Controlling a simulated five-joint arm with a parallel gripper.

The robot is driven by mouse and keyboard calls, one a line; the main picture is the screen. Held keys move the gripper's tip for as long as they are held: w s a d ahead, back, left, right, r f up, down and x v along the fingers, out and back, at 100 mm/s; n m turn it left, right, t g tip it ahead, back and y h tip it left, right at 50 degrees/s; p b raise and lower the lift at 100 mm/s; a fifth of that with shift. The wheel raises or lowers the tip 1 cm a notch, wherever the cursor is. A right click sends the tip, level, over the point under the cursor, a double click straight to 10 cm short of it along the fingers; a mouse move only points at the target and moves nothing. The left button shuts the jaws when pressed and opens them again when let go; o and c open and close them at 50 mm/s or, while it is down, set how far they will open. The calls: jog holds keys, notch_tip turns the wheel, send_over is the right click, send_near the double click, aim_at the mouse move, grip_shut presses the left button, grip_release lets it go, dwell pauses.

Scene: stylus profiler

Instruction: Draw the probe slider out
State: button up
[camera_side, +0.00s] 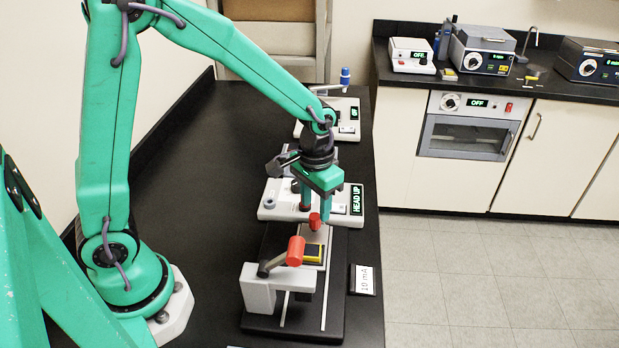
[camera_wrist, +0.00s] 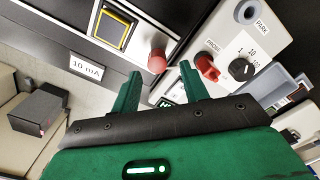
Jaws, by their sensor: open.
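The light grey profiler head (camera_side: 272,203) has a display (camera_side: 357,199) reading HEAD UP. In the wrist view a red knob (camera_wrist: 206,68) stands on its panel beside lettering that looks like PROBE. Another red knob (camera_wrist: 157,61) shows between and just beyond my fingertips; in the side view a red knob (camera_side: 315,220) sits just below them. I cannot tell which knob belongs to the probe slider. My gripper (camera_side: 315,211) points down over the front of the head. In the wrist view my gripper (camera_wrist: 162,73) has its fingers apart, with nothing held between them.
A black dial (camera_wrist: 241,69) and a PARK socket (camera_wrist: 250,12) are near the red panel knob. A 10 mA card (camera_side: 363,280) lies right. The bench's left is clear.

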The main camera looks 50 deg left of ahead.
jog(key=shift+r, duration=2.25)
jog(key=shift+r, duration=0.1)
jog(key=shift+s+a+r, duration=0.1)
jog(key=shift+s+r, duration=0.05)
jog(key=shift+r, duration=0.05)
jog(key=s+a+r+t, duration=0.2)
jog(key=s+r, duration=0.3)
jog(key=s, duration=0.2)
jog(key=s+a+r+t, duration=0.3)
jog(key=s+r, duration=0.3)
jog(key=s, duration=0.1)
jog(key=shift+s+r+t, duration=0.15)
jog(key=shift+s+t, duration=0.15)
